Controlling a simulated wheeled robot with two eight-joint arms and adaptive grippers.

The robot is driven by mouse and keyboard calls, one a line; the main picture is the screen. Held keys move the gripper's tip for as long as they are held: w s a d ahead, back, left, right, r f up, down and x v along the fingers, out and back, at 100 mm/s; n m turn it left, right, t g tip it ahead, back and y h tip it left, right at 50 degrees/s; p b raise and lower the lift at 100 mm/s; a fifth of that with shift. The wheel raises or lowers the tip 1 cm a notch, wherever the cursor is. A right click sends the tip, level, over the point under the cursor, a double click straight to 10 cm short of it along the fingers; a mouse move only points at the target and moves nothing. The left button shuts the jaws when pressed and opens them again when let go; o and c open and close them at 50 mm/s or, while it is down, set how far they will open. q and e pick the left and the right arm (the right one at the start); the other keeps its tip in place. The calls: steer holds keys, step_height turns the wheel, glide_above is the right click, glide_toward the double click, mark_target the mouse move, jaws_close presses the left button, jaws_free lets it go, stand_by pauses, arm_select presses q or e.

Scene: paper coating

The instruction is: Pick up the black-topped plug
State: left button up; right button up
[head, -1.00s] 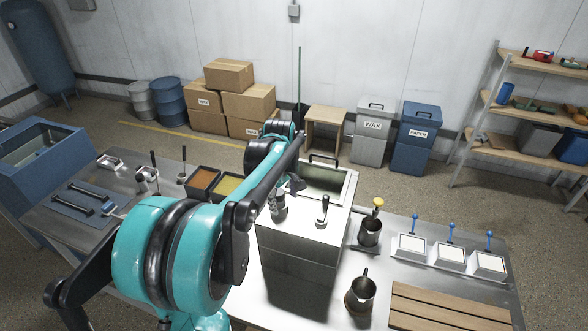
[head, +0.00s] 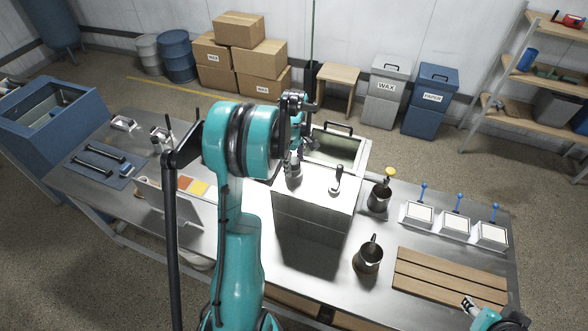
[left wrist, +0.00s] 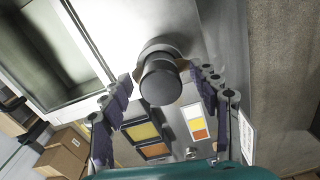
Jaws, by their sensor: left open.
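The black-topped plug (head: 295,168) stands on top of the white box (head: 318,190) at mid-table, a grey cylinder with a dark cap. My left gripper (head: 299,148) is just over it, partly covered by my own arm. In the left wrist view the plug's round black top (left wrist: 160,82) faces the camera, between the two open fingers. Gaps show on both sides, and the fingers do not appear to touch it. My right gripper (head: 468,304) is low at the right, over the table's front edge; its opening is too small to judge.
A black-handled lever (head: 337,180) stands on the box right of the plug. An open basin (head: 345,150) lies behind. Metal jugs (head: 367,258) and a slatted wooden board (head: 450,275) are to the right. Yellow and orange trays (head: 199,187) are left.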

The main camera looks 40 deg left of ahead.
arm_select(q)
steer(key=c, duration=1.3)
steer(key=shift+r, duration=0.15)
